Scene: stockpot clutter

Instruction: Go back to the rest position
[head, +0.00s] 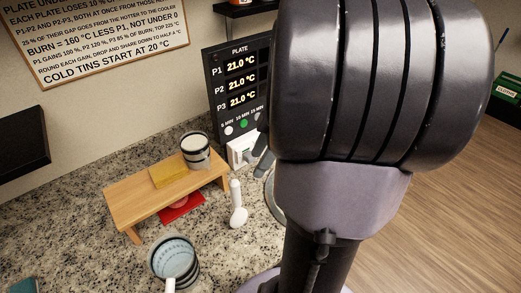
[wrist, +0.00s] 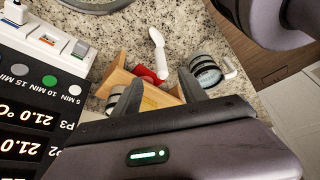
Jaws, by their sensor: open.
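My gripper (wrist: 162,84) is open in the wrist view, its two dark fingers apart with nothing gripped between them. It is raised above the counter, near the display panel (head: 238,80). In the head view my arm covers the right-centre, and only a dark finger shows beside the panel's lower edge. Past the fingers in the wrist view lies the small wooden bench (wrist: 118,76), partly hidden by them.
A red item (head: 182,207) lies under the bench. A dark wall box (head: 22,138) is at left. A round metal rim (head: 270,197) is partly hidden by my arm.

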